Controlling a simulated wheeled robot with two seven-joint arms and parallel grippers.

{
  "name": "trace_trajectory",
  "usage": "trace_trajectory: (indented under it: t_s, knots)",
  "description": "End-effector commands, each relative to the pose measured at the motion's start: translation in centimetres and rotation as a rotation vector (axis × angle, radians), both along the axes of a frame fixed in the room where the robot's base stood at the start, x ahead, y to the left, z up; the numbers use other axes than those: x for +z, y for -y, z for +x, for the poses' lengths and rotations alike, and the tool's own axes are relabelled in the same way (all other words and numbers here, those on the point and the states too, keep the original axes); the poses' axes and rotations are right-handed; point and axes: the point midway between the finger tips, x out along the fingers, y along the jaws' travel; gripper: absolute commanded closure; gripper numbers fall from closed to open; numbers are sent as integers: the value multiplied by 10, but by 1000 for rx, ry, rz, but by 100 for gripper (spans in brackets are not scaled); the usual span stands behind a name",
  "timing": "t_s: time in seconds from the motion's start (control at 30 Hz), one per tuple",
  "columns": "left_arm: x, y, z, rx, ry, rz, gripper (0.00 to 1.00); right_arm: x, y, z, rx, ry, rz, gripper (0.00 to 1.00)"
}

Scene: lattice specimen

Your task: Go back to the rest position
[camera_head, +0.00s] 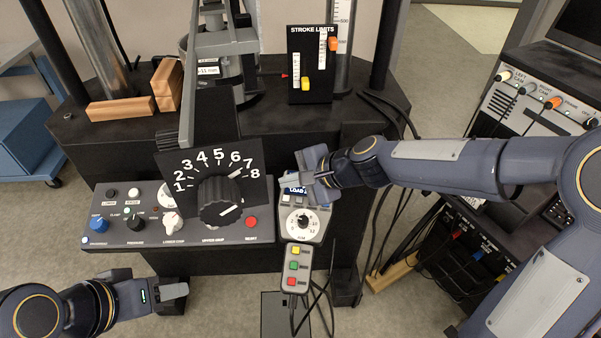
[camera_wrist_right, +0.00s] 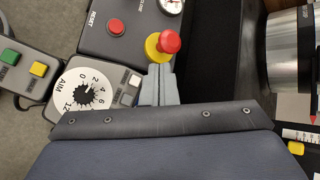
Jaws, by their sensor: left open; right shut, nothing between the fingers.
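My left gripper (camera_head: 174,296) is low at the left in the head view, open and empty, in front of the control console (camera_head: 190,262). My right gripper (camera_head: 308,174) reaches in from the right and sits above the grey dial box (camera_head: 313,234). In the right wrist view its fingers (camera_wrist_right: 159,84) are shut with nothing between them. A red-topped yellow knob (camera_wrist_right: 164,43) shows just past those fingertips; I cannot tell whether they touch it. In the head view the gripper covers that spot.
The console carries a large black numbered knob (camera_head: 220,201) and a red reset button (camera_head: 251,222). A button pendant (camera_head: 294,268) hangs below the dial box with loose cables. A stroke limits panel (camera_head: 311,86) stands behind. An equipment rack (camera_head: 520,105) is at the right.

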Motion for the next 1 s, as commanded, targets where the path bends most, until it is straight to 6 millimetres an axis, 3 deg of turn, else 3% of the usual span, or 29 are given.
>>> trace_trajectory:
  t_s: [0.2, 0.37, 0.5, 0.6, 0.8, 0.9, 1.0]
  knots:
    - [1, 0, 0, 0, 0, 0, 51, 4, 3, -2, 5, 10, -6, 100]
    - [13, 0, 0, 0, 0, 0, 51, 35, 33, -26, 77, 111, -90, 100]
    - [28, 0, 0, 0, 0, 0, 51, 70, 83, -75, 199, 259, -256, 100]
    - [39, 0, 0, 0, 0, 0, 51, 83, 117, -118, 292, 344, -393, 100]
    - [56, 0, 0, 0, 0, 0, 51, 86, 168, -194, 441, 435, -637, 100]
    - [61, 0, 0, 0, 0, 0, 51, 81, 182, -219, 490, 450, -717, 100]
    - [63, 0, 0, 0, 0, 0, 51, 77, 189, -232, 516, 453, -758, 100]
